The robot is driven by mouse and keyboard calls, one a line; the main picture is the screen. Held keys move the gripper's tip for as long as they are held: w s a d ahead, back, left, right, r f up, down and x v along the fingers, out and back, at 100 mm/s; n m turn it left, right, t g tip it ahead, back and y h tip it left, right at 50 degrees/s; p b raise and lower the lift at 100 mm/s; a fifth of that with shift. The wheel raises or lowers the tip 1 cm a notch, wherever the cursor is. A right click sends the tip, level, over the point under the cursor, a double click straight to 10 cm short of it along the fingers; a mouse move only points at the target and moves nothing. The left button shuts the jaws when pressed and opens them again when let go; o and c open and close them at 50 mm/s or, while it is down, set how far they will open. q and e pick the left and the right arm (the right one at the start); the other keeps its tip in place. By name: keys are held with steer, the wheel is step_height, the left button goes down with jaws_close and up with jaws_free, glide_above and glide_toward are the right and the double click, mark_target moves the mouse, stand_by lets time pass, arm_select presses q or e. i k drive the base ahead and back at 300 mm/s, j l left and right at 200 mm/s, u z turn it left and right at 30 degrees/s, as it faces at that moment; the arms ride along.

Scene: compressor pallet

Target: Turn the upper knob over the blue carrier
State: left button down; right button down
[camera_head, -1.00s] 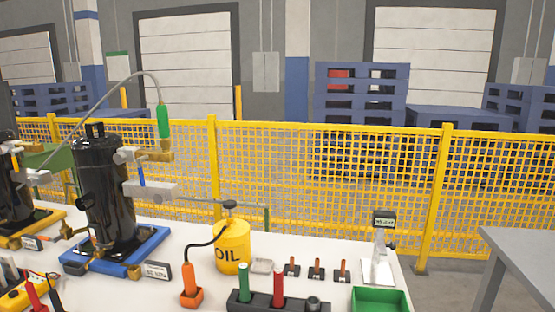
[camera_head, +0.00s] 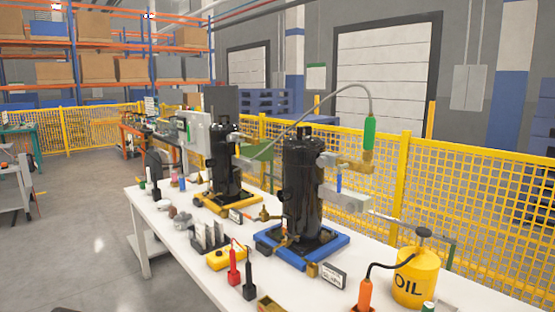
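A black compressor (camera_head: 303,190) stands upright on the blue carrier (camera_head: 268,250) on the white table. On its right side, near the top, is an upper fitting (camera_head: 326,159) with a brass valve (camera_head: 355,167) beyond it. A green-handled hose end (camera_head: 369,132) stands on the brass valve. A lower grey block (camera_head: 345,199) sits below, with a small blue part (camera_head: 339,183) above it. The upper knob is too small to tell apart from these fittings. Neither of my grippers shows in the head view.
A second black compressor (camera_head: 226,165) stands on a yellow carrier (camera_head: 222,206) to the left. The yellow oil can (camera_head: 415,276), an orange-handled tool (camera_head: 364,294) and red and black probes (camera_head: 233,274) occupy the table's front. A yellow mesh fence (camera_head: 470,205) runs behind.

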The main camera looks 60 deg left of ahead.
mark_target(321, 162)
steer(key=u, duration=1.75)
steer(key=k+l+u, duration=0.1)
steer(key=k+l, duration=0.3)
steer(key=i+j+z, duration=0.1)
steer(key=z, duration=1.1)
